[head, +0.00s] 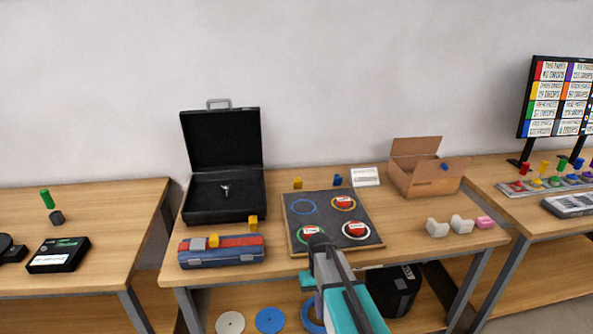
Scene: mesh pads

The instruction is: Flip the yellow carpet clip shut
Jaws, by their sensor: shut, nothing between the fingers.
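A small yellow piece (297,183) stands at the back left of the dark square mat (325,212). A second yellow piece (253,223) stands between the mat and the blue case at the left. Both are too small to tell which is the carpet clip, or whether it is open. The mat has coloured rings, with red round pads in some of them. My gripper (318,241) is shut and empty over the mat's front edge, in front of both yellow pieces. My arm hides part of the table's front edge.
A blue piece (337,180) stands behind the mat. An open black case (224,205) and a blue case with blocks (220,258) are at the left. An open cardboard box (428,180) and pale blocks (437,228) are at the right. Discs lie below the table.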

